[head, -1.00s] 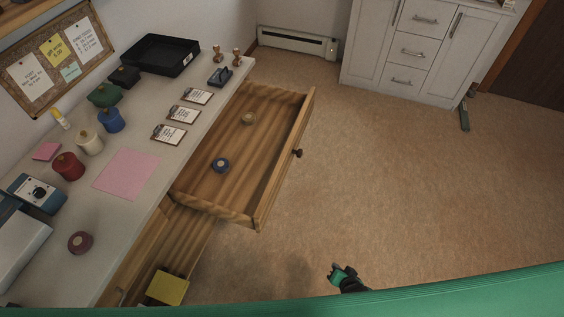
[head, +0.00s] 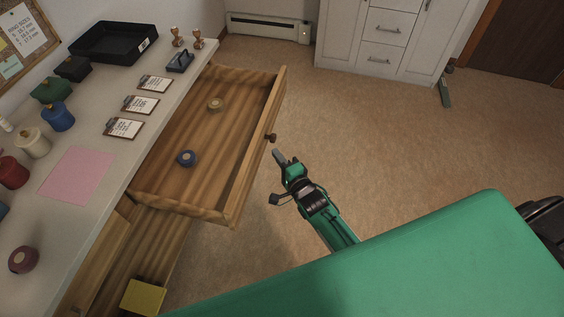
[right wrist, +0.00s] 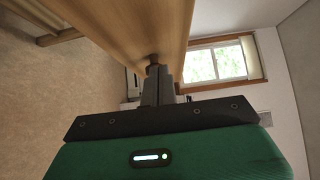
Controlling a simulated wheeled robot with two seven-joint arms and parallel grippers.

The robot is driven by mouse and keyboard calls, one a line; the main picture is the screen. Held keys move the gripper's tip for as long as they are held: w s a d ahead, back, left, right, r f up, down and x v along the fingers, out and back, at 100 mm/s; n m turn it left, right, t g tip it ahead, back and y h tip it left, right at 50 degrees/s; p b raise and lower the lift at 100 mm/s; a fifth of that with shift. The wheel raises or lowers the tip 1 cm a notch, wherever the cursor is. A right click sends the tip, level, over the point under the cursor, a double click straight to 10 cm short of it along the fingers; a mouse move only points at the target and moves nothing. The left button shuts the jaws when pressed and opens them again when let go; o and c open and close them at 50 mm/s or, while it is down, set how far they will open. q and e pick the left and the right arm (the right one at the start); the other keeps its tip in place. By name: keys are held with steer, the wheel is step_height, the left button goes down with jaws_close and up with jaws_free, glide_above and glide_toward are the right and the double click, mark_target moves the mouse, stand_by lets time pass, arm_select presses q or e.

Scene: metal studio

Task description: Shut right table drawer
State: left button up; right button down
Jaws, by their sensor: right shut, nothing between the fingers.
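The right table drawer (head: 178,199) is pulled far out from the white desk in the head view. Its dark round knob (head: 271,138) is on the middle of the front panel. A blue tape roll (head: 186,158) and a tan tape roll (head: 215,105) lie inside it. My right gripper (head: 279,157) is shut and empty, just outside the front panel near the knob. In the right wrist view the shut fingers (right wrist: 162,88) point at the knob (right wrist: 153,69); I cannot tell whether they touch. My left gripper is not in view.
A lower drawer or compartment with a yellow box (head: 143,297) is at bottom left. The desk top (head: 95,225) holds clipboards, a black tray (head: 113,42), stamps and several jars. A white cabinet (head: 380,45) stands at the back. The carpet right of the drawer is clear.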

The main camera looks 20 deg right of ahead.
mark_target(263, 137)
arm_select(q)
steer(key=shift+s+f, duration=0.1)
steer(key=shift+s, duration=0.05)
arm_select(e)
steer(key=shift+w+a, duration=0.25)
steer(key=shift+w, duration=1.05)
steer(key=shift+w+a, duration=0.25)
steer(key=shift+w, duration=1.05)
